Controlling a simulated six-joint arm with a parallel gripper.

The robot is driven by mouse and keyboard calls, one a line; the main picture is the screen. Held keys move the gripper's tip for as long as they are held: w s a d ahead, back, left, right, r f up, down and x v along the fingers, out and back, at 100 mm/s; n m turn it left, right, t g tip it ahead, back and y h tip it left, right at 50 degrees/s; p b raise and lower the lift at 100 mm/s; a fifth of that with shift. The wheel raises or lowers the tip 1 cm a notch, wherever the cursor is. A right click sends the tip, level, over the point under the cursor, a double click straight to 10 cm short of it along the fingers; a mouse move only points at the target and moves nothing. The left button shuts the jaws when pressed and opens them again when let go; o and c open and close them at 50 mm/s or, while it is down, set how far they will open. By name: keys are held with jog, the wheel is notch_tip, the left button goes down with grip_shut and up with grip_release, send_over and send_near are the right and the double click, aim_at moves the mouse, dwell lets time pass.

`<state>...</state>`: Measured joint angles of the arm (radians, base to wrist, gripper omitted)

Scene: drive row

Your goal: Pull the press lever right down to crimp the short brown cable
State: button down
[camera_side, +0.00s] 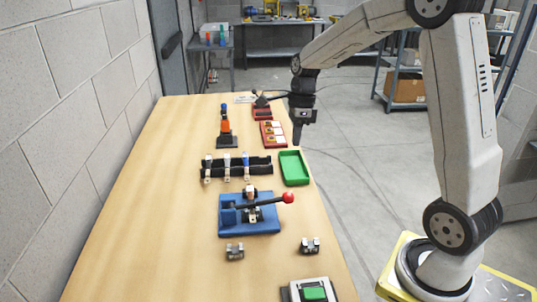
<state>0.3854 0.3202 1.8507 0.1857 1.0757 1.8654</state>
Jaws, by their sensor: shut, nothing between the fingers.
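The press (232,222) is a blue block on the table's near half. Its dark lever (268,202) ends in a red ball knob (288,197) at the right and looks roughly level. I cannot tell whether it is at the bottom of its travel. A small pale and dark part stands in the middle of the press. I cannot make out the short brown cable for certain. My gripper (297,142) is shut and empty, pointing down near the table's right edge, beyond the green tray and apart from the press.
A green tray (283,168) and a black rack (263,166) with several upright pieces stand beyond the press. Red trays (271,143) and an orange-topped stand (225,125) are farther back. Two metal blocks (235,251) (310,246) and a green-button box (314,293) are nearer.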

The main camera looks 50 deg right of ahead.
jog(key=a+f, duration=0.1)
jog(key=f, duration=0.8)
jog(key=a+f, duration=0.1)
jog(key=f, duration=0.3)
jog(key=shift+s+a+f, duration=0.2)
jog(key=shift+a+f, duration=0.1)
jog(key=shift+f, duration=0.05)
jog(key=shift+s+d+f, duration=0.2)
jog(key=shift+s+f, duration=0.05)
jog(key=shift+f, duration=0.55)
jog(key=shift+s+d+f, duration=0.15)
jog(key=shift+s+f, duration=0.1)
jog(key=shift+f, duration=0.55)
jog(key=d+r, duration=0.3)
jog(key=r, duration=1.1)
jog(key=shift+s+d+r, duration=0.15)
jog(key=shift+d, duration=0.25)
jog(key=shift+a, duration=0.1)
